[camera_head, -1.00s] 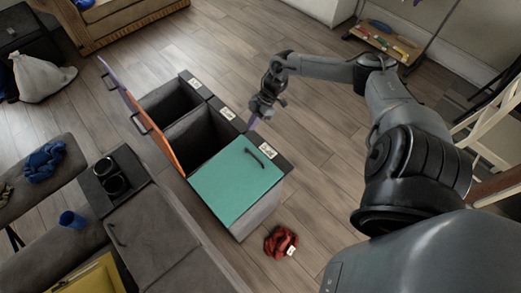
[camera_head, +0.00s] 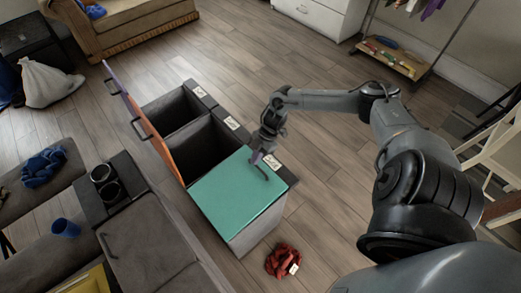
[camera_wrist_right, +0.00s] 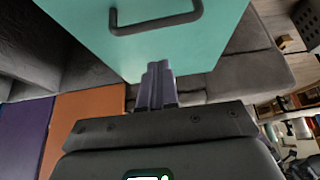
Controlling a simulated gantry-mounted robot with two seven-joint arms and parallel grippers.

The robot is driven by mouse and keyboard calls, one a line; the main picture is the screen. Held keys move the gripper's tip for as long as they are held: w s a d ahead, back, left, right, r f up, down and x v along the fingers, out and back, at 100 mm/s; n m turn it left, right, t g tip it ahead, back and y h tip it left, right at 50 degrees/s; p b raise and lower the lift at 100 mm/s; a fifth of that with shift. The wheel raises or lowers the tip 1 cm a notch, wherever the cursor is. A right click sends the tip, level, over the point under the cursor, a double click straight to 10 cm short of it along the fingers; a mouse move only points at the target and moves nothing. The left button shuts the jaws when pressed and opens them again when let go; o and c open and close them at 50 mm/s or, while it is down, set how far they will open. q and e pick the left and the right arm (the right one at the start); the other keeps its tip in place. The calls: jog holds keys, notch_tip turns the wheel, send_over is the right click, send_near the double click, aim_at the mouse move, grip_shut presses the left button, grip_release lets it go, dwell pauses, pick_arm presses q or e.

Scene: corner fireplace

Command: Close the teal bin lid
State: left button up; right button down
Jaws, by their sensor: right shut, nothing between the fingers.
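The teal bin lid (camera_head: 235,200) lies flat, or nearly so, over the nearest compartment of the bin row. Its dark handle (camera_head: 262,173) is near the far right edge. My right gripper (camera_head: 256,158) is shut and empty at the lid's far edge, close to the handle and partly covering it. In the right wrist view the shut fingers (camera_wrist_right: 157,70) point at the edge of the teal lid (camera_wrist_right: 200,52), with the handle (camera_wrist_right: 155,24) beyond them. I cannot tell whether they touch it. My left gripper is not in view.
Beside it, the orange lid (camera_head: 163,150) and purple lid (camera_head: 113,82) stand raised over open compartments. A red cloth (camera_head: 283,262) lies on the floor near the bin. The floor behind the bins is clear.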

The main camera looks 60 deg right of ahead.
jog(key=shift+s+d+f+b, duration=0.1)
jog(key=shift+d+f+b, duration=0.1)
jog(key=shift+f, duration=0.45)
jog(key=shift+s+d+f+b, duration=0.1)
jog(key=shift+f+b, duration=0.05)
jog(key=shift+f, duration=0.45)
jog(key=shift+s+d+f+b, duration=0.1)
jog(key=shift+d+f+b, duration=0.1)
jog(key=shift+f, duration=0.45)
jog(key=shift+f, duration=0.15)
jog(key=f+b, duration=0.1)
jog(key=d+f+b, duration=0.1)
jog(key=f, duration=0.1)
jog(key=shift+s+f, duration=0.1)
jog(key=shift+d, duration=0.1)
jog(key=shift+s, duration=0.1)
